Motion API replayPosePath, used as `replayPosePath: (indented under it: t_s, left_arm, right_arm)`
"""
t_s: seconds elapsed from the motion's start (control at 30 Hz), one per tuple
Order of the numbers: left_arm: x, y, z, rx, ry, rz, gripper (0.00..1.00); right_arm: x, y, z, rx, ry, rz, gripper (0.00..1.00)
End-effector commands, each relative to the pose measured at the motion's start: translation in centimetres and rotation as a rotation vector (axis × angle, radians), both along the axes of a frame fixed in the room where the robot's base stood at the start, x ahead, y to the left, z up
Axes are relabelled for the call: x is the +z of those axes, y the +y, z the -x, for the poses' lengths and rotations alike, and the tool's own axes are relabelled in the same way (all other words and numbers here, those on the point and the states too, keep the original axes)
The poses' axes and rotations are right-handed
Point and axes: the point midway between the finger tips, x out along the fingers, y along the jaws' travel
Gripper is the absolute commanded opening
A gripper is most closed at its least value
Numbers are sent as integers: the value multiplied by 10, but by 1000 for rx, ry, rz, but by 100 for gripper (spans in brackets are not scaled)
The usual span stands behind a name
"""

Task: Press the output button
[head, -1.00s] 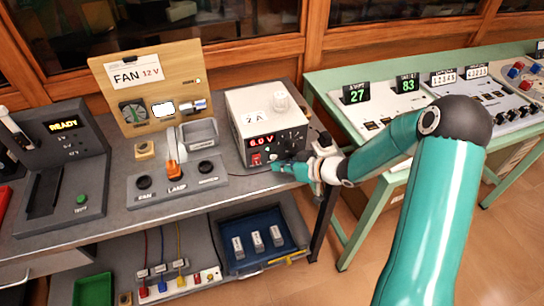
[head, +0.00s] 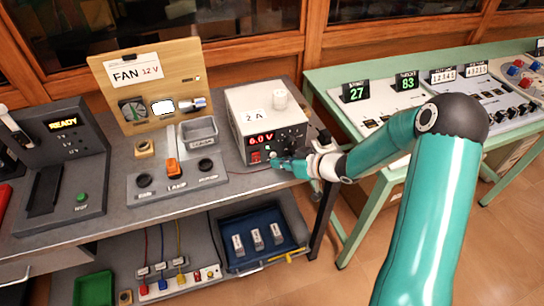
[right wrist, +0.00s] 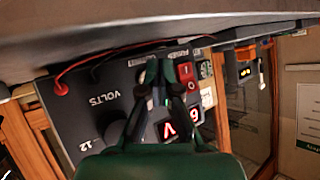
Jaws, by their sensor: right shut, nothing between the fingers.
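The power supply (head: 262,98) is a white box with a dark front panel and a red display (head: 261,139) reading 6.0 V. It stands at the right end of the grey bench. My right gripper (head: 275,162) is shut and empty, with its fingertips at the lower front panel. In the right wrist view the shut fingers (right wrist: 165,68) reach the panel beside a red rocker switch (right wrist: 187,72). The output button is not clearly seen and may be behind the fingers. I cannot tell whether the fingertips touch the panel. My left gripper is not in view.
A base with an orange switch (head: 173,167) and black sockets stands left of the supply. Behind it is a wooden FAN 12 V board (head: 187,57). Red and black leads (right wrist: 62,88) plug into the supply panel. A green table (head: 325,84) with instruments stands at right.

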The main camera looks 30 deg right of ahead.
Motion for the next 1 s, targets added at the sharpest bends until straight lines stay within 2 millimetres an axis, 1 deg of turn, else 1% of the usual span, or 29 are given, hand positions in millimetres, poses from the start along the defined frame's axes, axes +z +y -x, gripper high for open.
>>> replayPosePath:
  t_s: [0.43,0.7,1.0]
  left_arm:
    - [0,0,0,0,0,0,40]
    - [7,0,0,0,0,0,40]
    - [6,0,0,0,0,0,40]
  right_arm:
    - [0,0,0,0,0,0,0]
    - [2,-1,-7,1,0,-1,0]
    - [1,-2,-7,0,0,0,0]
